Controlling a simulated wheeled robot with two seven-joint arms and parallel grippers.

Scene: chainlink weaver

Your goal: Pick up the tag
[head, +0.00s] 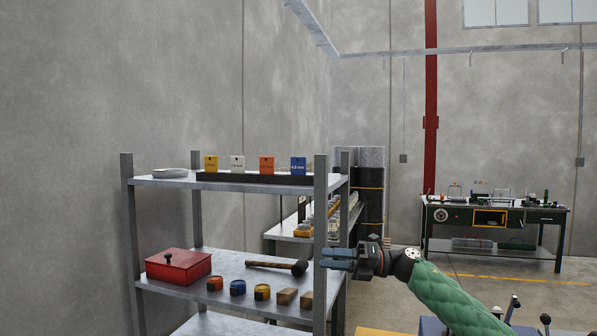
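Several tags stand upright in a row along a dark rack (225,178) on the upper shelf of a metal rack. They are a yellow tag (211,164), a white tag (237,164), an orange tag (267,165) and a blue tag (298,166). Each has a small hole near its top and small printing, too small to read surely. My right gripper (324,259) points left beside the shelf's right front post, lower than the tags and apart from them. Nothing shows between its fingers; how far they are apart is unclear. My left gripper is out of view.
The shelf unit (320,230) has upright posts. A grey dish (171,173) lies at the upper shelf's left. Below are a red box (178,266), a mallet (280,267), tape measures (238,288) and wooden blocks (287,296). A green workbench (493,218) stands far right.

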